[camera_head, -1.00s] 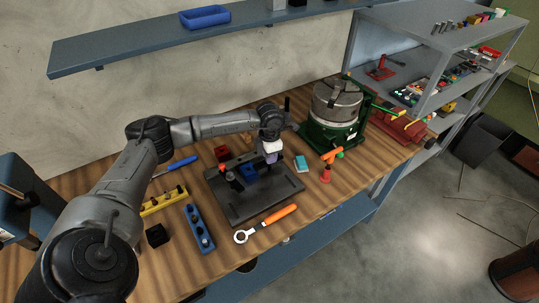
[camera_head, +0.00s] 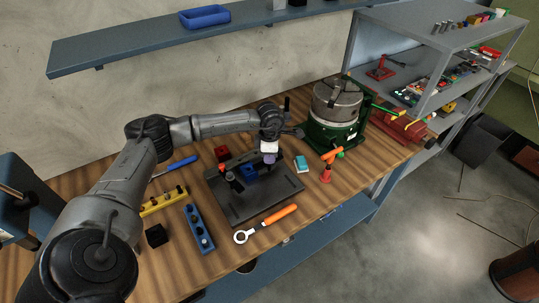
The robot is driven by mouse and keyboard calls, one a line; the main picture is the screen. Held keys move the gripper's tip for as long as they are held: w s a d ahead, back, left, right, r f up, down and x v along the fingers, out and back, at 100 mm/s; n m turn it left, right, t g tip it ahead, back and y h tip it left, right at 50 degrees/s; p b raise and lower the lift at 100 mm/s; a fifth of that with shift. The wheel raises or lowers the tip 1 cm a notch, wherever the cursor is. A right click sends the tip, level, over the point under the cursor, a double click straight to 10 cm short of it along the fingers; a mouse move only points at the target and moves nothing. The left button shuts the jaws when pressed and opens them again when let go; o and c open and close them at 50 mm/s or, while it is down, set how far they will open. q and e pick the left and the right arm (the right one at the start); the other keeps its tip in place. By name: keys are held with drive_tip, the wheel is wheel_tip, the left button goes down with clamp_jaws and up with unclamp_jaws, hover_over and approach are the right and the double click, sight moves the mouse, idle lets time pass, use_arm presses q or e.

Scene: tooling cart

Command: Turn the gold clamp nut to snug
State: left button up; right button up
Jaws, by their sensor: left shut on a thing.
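The dark fixture plate (camera_head: 238,208) lies on the wooden bench, with a blue block (camera_head: 249,173) and dark upright posts on it. My left gripper (camera_head: 270,160) points down at the back right part of this plate. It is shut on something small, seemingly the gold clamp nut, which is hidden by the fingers. No gold surface shows, so the nut's turn cannot be told. An orange-handled ring wrench (camera_head: 278,215) lies across the plate's front edge side of the bench. My right gripper is not in view.
A green-based machine with a grey chuck (camera_head: 337,100) stands right of the plate. An orange-and-red tool (camera_head: 327,169), a teal block (camera_head: 301,163), a blue holder (camera_head: 198,228) and a yellow rack (camera_head: 163,201) are nearby. A blue shelf (camera_head: 130,56) hangs behind.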

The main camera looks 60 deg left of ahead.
use_arm(q)
drive_tip(key=shift+r, duration=0.1)
drive_tip(key=o, duration=0.9)
wheel_tip(320, 180, up, 14)
drive_tip(key=shift+f+p, duration=0.15)
drive_tip(key=shift+p, duration=0.35)
